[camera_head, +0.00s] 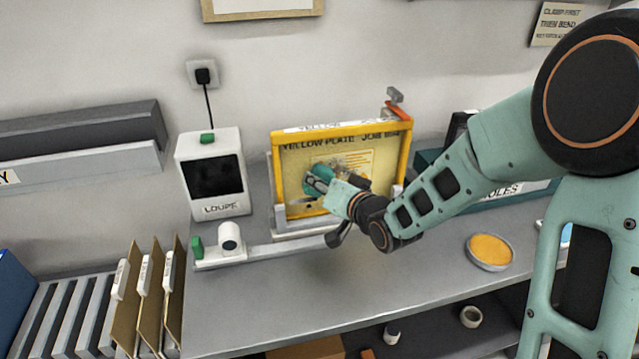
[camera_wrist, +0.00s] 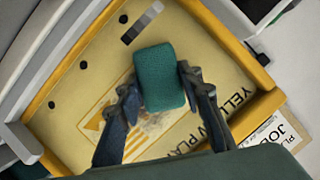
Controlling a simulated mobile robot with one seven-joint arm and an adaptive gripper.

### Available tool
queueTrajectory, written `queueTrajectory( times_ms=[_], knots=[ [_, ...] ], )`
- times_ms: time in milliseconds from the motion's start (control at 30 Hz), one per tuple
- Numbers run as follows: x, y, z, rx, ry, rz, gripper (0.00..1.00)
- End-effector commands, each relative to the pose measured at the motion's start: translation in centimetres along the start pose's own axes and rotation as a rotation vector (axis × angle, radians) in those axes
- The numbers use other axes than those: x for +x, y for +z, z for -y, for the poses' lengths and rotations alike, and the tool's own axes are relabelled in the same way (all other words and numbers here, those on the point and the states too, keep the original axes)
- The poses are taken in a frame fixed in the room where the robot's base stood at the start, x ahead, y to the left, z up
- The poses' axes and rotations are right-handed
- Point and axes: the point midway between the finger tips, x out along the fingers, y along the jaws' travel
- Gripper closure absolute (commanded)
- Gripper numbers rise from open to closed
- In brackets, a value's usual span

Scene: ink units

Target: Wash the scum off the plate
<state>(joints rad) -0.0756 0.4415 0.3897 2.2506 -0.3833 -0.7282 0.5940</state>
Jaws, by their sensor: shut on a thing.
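The yellow-framed plate (camera_head: 290,190) stands upright in a grey holder at the back of the bench, with "YELLOW PLATE - JOB" lettered along its top. In the wrist view its pale yellow face (camera_wrist: 92,72) fills most of the picture. A grey-brown smear of scum (camera_wrist: 155,122) shows on the printed design, partly hidden by my gripper. My gripper (camera_wrist: 160,85) is shut on a teal sponge (camera_wrist: 160,62), with one finger on each side. In the head view my gripper (camera_head: 322,182) is in front of the plate's face. I cannot tell whether the sponge touches it.
A white loupe box (camera_head: 212,175) with a dark screen stands left of the plate. A round orange-topped dish (camera_head: 489,250) lies at the right. The front middle of the bench (camera_head: 290,295) is clear.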

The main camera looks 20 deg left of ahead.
Motion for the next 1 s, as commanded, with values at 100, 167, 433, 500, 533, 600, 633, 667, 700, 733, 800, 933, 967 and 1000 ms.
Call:
queueTrajectory(
  times_ms=[100,167,433,500,533,600,633,667,700,733,800,933,967,1000],
  knots=[
    [-0.3,-0.7,-1.1,0.002,0.003,-0.003,0.86],
    [-0.5,-1.0,-1.5,0.001,0.003,-0.003,0.86],
    [-0.7,-1.5,-2.6,0.002,0.002,-0.002,0.86],
    [-0.8,-1.6,-2.9,0.002,0.003,-0.002,0.86],
    [-0.8,-1.7,-3.0,0.002,0.003,-0.002,0.86],
    [-0.9,-2.1,-3.5,0.002,0.003,-0.003,0.86],
    [-1.0,-2.2,-3.8,0.002,0.004,-0.003,0.86],
    [-1.0,-2.4,-4.0,0.001,0.004,-0.003,0.86],
    [-1.1,-2.5,-4.3,0.002,0.004,-0.002,0.86],
    [-1.1,-2.7,-4.5,0.002,0.003,-0.002,0.86],
    [-1.2,-2.9,-5.0,0.002,0.003,-0.002,0.86],
    [-1.2,-3.2,-5.5,0.001,0.001,-0.003,0.86],
    [-1.2,-3.2,-5.5,0.001,0.001,-0.003,0.86],
    [-1.2,-3.3,-5.6,0.001,0.001,-0.003,0.86]
  ],
)
